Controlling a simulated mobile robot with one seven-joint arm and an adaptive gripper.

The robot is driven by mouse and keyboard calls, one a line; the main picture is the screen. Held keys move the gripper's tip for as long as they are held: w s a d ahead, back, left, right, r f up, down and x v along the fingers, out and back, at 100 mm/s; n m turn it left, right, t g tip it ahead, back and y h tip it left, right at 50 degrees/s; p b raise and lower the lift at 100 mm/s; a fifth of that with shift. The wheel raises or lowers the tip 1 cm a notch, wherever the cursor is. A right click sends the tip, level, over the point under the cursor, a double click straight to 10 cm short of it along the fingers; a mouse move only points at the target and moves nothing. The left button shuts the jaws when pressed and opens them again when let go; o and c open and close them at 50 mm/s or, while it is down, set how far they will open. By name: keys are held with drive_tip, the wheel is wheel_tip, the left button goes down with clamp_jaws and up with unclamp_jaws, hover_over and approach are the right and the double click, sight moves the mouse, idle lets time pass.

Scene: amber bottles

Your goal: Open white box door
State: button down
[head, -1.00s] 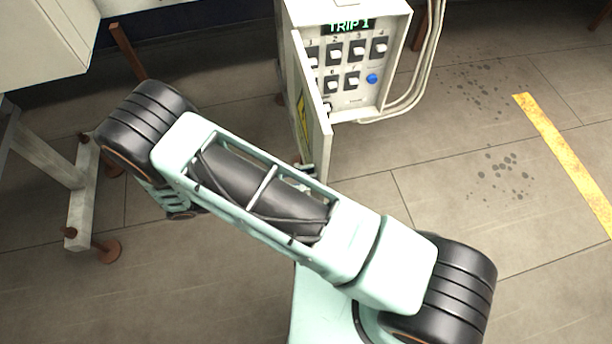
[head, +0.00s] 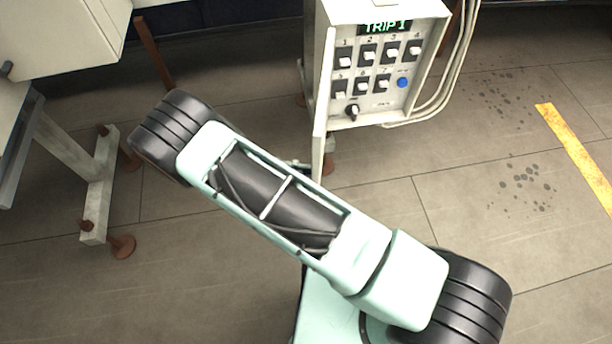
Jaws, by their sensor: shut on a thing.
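The white box (head: 432,70) stands at the top centre with its front open. Its door (head: 322,125) is hinged on the left side and stands swung out, seen almost edge-on. Inside show a green "TRIP 1" display, several numbered switches, a blue button and a black knob. My gripper (head: 299,163) is mostly hidden behind my arm; only a small dark part shows at the door's lower edge. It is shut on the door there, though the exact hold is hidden.
A pale cabinet (head: 60,40) and a metal stand (head: 95,190) with brown feet are at the left. White conduits (head: 455,80) run down the box's right side. A yellow floor stripe (head: 575,150) is at the right. The floor between is clear.

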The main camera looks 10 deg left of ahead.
drive_tip(key=shift+w+a+m+g, duration=0.1)
drive_tip(key=shift+a+m+g, duration=0.3)
drive_tip(key=shift+a+g, duration=0.35)
drive_tip(key=shift+a, duration=0.1)
drive_tip(key=c, duration=1.7)
unclamp_jaws()
wheel_tip(320, 180, up, 10)
drive_tip(key=shift+r, duration=0.1)
drive_tip(key=shift+a, duration=0.1)
